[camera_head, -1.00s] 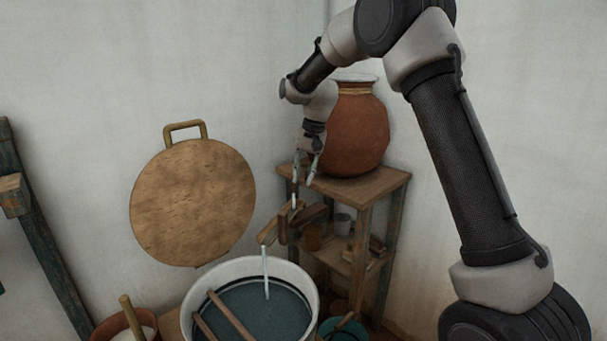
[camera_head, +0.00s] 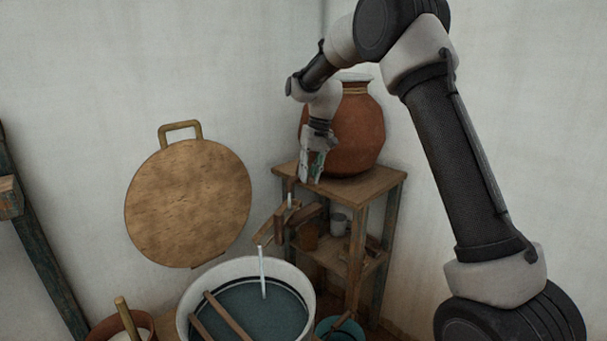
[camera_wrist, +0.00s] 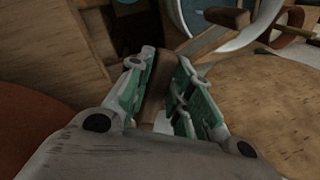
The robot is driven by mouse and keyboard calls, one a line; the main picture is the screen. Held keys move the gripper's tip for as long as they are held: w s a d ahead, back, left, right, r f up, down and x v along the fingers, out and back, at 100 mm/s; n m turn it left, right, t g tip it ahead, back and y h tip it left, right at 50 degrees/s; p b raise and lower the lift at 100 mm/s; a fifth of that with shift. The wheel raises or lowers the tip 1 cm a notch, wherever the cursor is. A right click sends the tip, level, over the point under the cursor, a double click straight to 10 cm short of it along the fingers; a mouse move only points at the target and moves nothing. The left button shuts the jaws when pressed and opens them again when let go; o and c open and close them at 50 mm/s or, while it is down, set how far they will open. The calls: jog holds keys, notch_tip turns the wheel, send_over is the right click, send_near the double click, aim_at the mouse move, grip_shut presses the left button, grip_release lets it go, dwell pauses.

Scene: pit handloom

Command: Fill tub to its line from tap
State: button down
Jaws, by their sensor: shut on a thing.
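The white tub (camera_head: 187,302) stands at the bottom of the head view, holding dark blue water (camera_head: 262,312). A dark line runs around its inner wall, with the water close below it; the exact gap is hard to judge. A thin pale stream (camera_head: 262,272) runs from the wooden tap (camera_head: 268,232) into the tub. My gripper (camera_head: 311,180) is above the tap, in front of the clay jar. In the wrist view, its green-padded fingers (camera_wrist: 160,95) are shut on a brown wooden piece (camera_wrist: 158,75), which looks like the tap handle.
The clay jar (camera_head: 357,130) stands on a wooden shelf stand (camera_head: 375,186) with small pots below. A round wooden lid (camera_head: 188,205) leans on the wall. Two sticks (camera_head: 228,316) cross the tub. A teal bucket (camera_head: 350,325) and a brown pot (camera_head: 106,330) flank it.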

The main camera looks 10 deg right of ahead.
jog(key=shift+w+d+n+g, duration=0.15)
jog(key=shift+w+d+n, duration=0.1)
jog(key=shift+d+n, duration=0.5)
jog(key=shift+w+d+n+g, duration=0.25)
jog(key=shift+d+n, duration=0.15)
jog(key=shift+n, duration=0.65)
jog(key=shift+w+d+n+g, duration=0.1)
jog(key=shift+w+d+n, duration=0.15)
jog(key=shift+d+n, duration=0.5)
jog(key=shift+a+n, duration=0.15)
jog(key=shift+n, duration=0.1)
jog(key=c, duration=1.3)
grip_release()
jog(key=v, duration=1.2)
jog(key=shift+w+a, duration=0.1)
jog(key=shift+a, duration=0.05)
jog(key=shift+r, duration=0.15)
